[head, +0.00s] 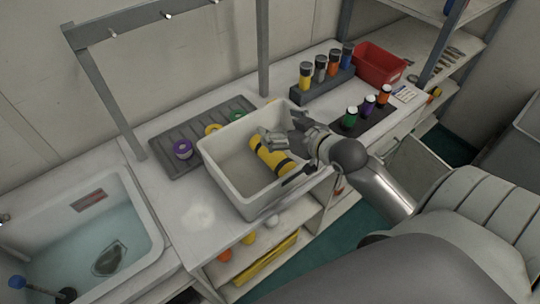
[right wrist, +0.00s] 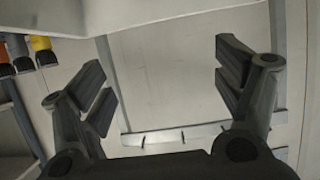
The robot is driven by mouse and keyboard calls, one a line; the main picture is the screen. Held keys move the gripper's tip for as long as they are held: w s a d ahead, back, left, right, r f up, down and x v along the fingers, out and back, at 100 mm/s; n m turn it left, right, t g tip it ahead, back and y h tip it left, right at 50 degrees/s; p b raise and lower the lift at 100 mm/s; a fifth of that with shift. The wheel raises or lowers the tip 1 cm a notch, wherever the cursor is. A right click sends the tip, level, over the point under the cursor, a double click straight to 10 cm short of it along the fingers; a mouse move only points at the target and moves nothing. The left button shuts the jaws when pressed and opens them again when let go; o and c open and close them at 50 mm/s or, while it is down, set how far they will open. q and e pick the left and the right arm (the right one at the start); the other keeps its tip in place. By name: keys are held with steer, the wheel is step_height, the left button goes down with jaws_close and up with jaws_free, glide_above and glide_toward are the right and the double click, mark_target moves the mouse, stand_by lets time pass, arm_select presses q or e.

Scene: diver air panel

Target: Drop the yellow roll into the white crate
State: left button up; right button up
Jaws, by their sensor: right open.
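The yellow roll (head: 271,156), with black bands, lies inside the white crate (head: 222,175), tilted toward its right side. The crate stands on the white counter. My right gripper (head: 284,131) is over the crate's far right part, above and behind the roll, and covers part of the crate's rim. Its fingers are spread with nothing between them, as the right wrist view (right wrist: 163,76) also shows. The roll does not show in the right wrist view. My left gripper is not in view.
A dark rack (head: 322,88) of capped cylinders and a red bin (head: 379,65) stand at the back right. A water-filled sink (head: 90,245) is at the left. Bare counter lies between sink and crate.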

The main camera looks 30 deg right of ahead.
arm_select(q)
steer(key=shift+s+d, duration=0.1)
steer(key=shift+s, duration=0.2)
arm_select(e)
steer(key=v, duration=0.7)
steer(key=shift+s+r, duration=0.1)
